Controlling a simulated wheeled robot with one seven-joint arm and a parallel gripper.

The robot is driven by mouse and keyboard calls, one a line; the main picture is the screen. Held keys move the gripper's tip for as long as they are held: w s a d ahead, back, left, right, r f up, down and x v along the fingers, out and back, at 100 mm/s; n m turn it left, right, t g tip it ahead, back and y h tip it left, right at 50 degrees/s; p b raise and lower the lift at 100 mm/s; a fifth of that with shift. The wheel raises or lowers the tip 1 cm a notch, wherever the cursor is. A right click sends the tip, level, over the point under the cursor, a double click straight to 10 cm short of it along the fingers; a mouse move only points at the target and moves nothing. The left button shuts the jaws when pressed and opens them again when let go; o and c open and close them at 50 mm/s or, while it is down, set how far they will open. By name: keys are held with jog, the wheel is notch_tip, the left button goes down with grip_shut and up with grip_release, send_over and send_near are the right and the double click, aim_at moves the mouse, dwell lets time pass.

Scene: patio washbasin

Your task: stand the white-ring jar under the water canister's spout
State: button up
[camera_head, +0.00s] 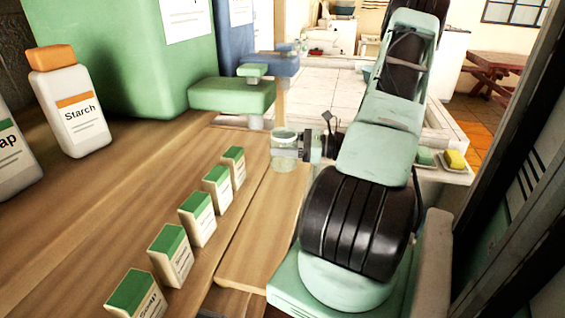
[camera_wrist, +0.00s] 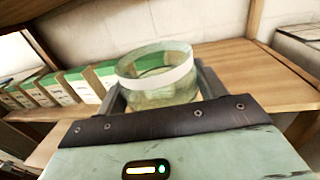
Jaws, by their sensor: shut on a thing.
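The white-ring jar (camera_head: 284,152) is clear greenish glass. In the wrist view its white ring (camera_wrist: 160,79) circles the open rim. My gripper (camera_head: 292,147) is shut on the jar, one finger on each side, and holds it roughly upright at the wooden counter's right edge. I cannot tell if its base touches the wood. A large green canister (camera_head: 120,62) stands at the back left with a green spout (camera_head: 232,95) reaching right. A blue canister (camera_head: 237,38) with a blue spout (camera_head: 275,64) stands behind. Their labels are cut off, so I cannot tell which holds water. The jar is in front and right of the green spout.
A row of several green-topped soap boxes (camera_head: 197,220) stands on the counter (camera_head: 90,230) left of the jar. A Starch bottle (camera_head: 70,112) and another bottle (camera_head: 14,150) stand far left. Soap dishes with a yellow sponge (camera_head: 455,159) lie right of my arm.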

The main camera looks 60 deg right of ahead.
aim_at(284, 159)
jog(key=shift+f, duration=2.55)
jog(key=shift+f, duration=0.1)
jog(key=shift+f, duration=0.1)
jog(key=o, duration=1)
jog(key=b+v, duration=0.1)
jog(key=v, duration=1.1)
jog(key=shift+s+b, duration=0.1)
jog(key=shift+b, duration=0.2)
